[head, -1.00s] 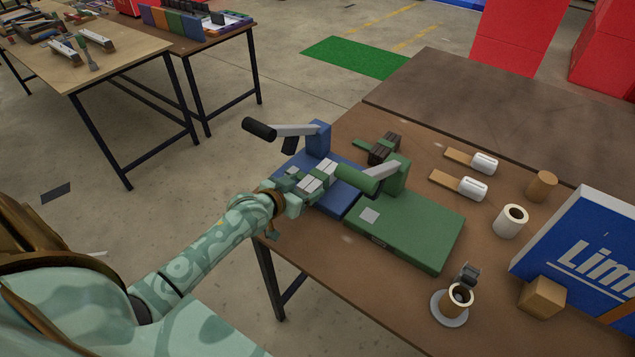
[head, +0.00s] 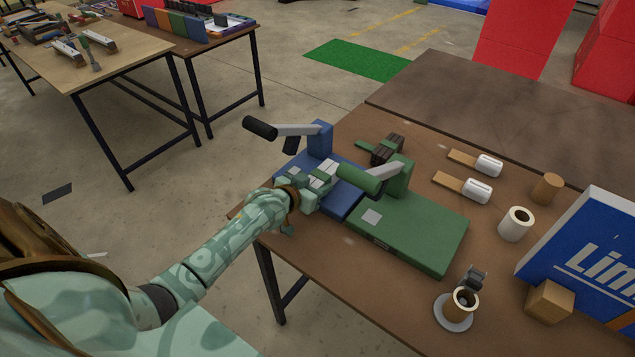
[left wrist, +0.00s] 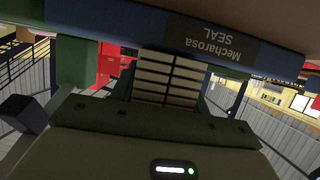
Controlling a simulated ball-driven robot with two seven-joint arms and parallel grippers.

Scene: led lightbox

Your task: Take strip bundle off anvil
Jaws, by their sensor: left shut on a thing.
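My left gripper (head: 322,182) reaches over the blue sealer (head: 348,203), which has a raised lever arm with a black handle. In the head view only small light patches show at the jaws, so the bundle is mostly hidden there. The sealer's blue edge with a "Mecharosa SEAL" label (left wrist: 215,38) is close to the bundle. I cannot tell whether the bundle touches the anvil. My right gripper is not in view.
A green sealer (head: 425,232) with its lever stands just right of the blue one. A dark block with green parts (head: 385,149) lies behind.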

